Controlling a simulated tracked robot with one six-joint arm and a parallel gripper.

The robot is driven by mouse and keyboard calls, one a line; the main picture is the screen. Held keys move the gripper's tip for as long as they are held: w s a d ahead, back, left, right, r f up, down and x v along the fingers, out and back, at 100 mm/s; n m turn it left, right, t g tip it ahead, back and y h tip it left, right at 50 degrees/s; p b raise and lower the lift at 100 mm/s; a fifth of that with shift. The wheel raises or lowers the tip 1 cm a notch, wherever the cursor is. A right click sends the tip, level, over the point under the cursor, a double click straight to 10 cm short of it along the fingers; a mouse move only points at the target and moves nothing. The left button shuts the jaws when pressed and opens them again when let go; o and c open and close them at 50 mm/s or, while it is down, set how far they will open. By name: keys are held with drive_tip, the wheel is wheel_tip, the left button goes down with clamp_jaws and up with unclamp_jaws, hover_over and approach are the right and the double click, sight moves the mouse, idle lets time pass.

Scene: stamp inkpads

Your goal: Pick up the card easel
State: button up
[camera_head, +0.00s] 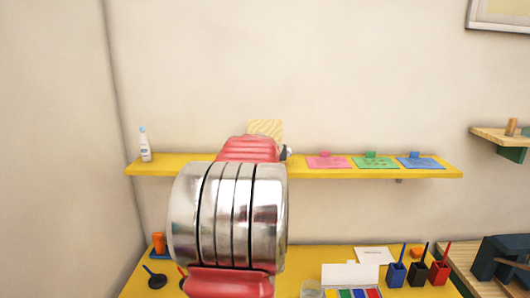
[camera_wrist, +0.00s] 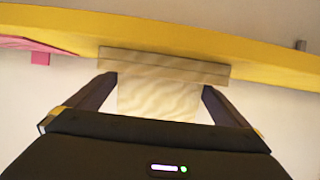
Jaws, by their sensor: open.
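The card easel (camera_wrist: 158,95) is a pale wooden stand with a wavy-grained panel and a wider base strip. In the wrist view it is at the yellow shelf's edge, and the picture seems turned over. My gripper (camera_wrist: 158,88) is open, with one dark finger on each side of the panel and a visible gap at both sides. In the head view a yellow striped panel, apparently the easel (camera_head: 265,129), rises above the shelf; its lower part is hidden behind my arm. My fingers are hidden there.
The yellow shelf (camera_head: 440,172) holds a white bottle (camera_head: 144,144) at left and pink (camera_head: 328,162), green (camera_head: 375,162) and blue (camera_head: 421,162) pads at right. The yellow table (camera_head: 325,254) below carries stamps, a paint box and several pots. A wall stands behind.

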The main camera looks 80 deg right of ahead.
sight(265, 126)
drive_tip(key=shift+c, duration=0.6)
drive_tip(key=shift+r, duration=0.1)
drive_tip(key=c, duration=0.7)
drive_tip(key=shift+r, duration=0.1)
wheel_tip(265, 126, up, 10)
drive_tip(key=shift+f, duration=0.1)
idle(0.7)
